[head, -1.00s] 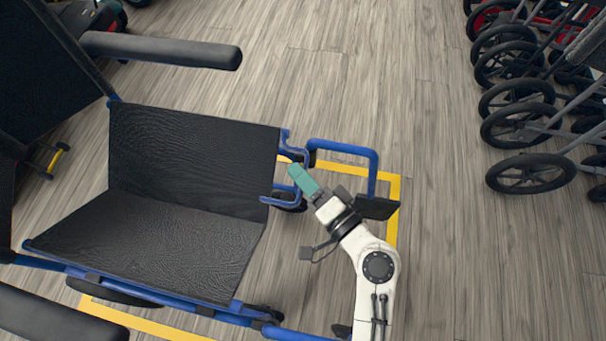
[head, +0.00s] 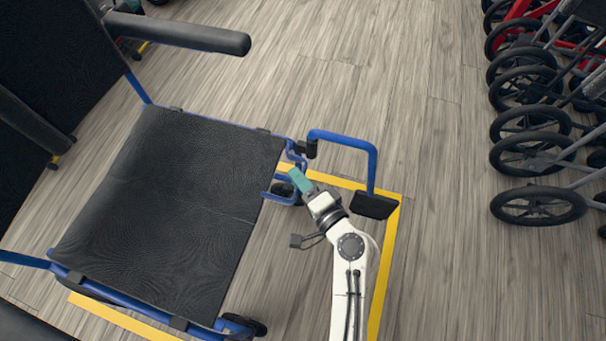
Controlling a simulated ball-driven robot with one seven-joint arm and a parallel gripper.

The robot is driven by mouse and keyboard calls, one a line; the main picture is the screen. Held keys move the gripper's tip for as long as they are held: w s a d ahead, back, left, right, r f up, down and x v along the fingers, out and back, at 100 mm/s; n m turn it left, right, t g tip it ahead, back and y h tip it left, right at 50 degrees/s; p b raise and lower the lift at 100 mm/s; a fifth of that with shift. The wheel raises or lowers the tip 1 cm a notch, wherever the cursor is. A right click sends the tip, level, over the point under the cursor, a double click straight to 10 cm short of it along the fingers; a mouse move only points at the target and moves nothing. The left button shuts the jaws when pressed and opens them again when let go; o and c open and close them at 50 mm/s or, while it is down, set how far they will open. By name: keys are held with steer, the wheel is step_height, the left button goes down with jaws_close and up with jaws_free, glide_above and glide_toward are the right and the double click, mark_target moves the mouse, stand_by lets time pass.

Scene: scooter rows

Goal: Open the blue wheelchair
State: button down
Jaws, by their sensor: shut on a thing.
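The blue wheelchair (head: 170,205) fills the left of the head view. Its black seat is spread out nearly flat between blue side rails. One black armrest (head: 180,33) shows at the top and a blue footrest frame (head: 345,140) with a black footplate (head: 374,206) stands at the right. My gripper (head: 296,176), with teal fingers, is at the blue bracket (head: 277,196) by the seat's front edge. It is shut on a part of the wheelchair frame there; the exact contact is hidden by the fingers.
Yellow floor tape (head: 388,262) borders the wheelchair on the right and below. Several folded wheelchairs with black wheels (head: 540,204) line the right side. The wooden floor between them and the blue wheelchair is clear.

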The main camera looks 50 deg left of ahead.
steer(key=shift+w+d+f, duration=0.1)
steer(key=shift+w+f, duration=0.1)
steer(key=shift+f, duration=0.2)
steer(key=c, duration=1)
jaws_free()
steer(key=shift+w+a, duration=0.1)
steer(key=shift+a, duration=0.1)
steer(key=shift+c, duration=0.2)
steer(key=shift+d+r, duration=0.1)
steer(key=shift+d, duration=0.15)
steer(key=p+v, duration=0.2)
steer(key=v, duration=0.8)
steer(key=shift+d, duration=0.15)
